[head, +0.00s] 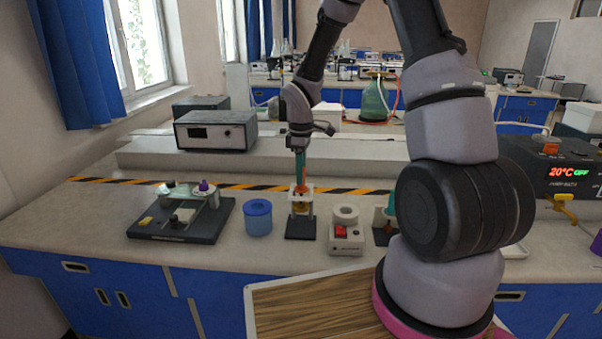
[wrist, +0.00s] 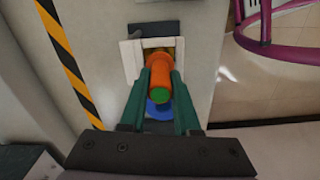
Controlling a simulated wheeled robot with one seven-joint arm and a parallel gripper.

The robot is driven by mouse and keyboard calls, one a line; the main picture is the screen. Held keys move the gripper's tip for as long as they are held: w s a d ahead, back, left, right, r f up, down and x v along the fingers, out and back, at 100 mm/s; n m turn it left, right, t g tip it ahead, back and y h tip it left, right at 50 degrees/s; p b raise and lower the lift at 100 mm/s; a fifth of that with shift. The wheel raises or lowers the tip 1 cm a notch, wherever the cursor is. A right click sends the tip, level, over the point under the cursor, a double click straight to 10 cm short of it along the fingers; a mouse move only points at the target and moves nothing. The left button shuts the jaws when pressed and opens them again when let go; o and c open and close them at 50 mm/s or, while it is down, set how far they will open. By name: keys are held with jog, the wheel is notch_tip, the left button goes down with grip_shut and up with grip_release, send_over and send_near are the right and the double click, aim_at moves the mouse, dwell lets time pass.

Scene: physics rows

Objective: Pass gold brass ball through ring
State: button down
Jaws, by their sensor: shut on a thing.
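My gripper (head: 301,182) points down at the middle of the bench. Its teal fingers (wrist: 160,98) are shut on an orange handle with a green end (wrist: 159,80). Below the handle stands a small stand with a white frame (head: 290,195) and a black base (head: 300,232); the white frame also shows in the wrist view (wrist: 130,60). A gold-coloured patch (head: 301,206) shows inside the frame, under the handle. The handle and frame hide most of it, so I cannot tell whether the ball is above, in or through the ring.
A blue cylinder (head: 258,218) and a black tray (head: 160,236) with small items stand left of the stand. A white device with a red switch (head: 345,238) stands close on its right. A grey instrument (head: 216,131) is behind. A striped tape (head: 240,187) crosses the bench.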

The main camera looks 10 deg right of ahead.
jog(key=shift+f, duration=0.6)
dwell(0.7)
jog(key=shift+r, duration=1.4)
dwell(1.8)
jog(key=shift+r, duration=3.3)
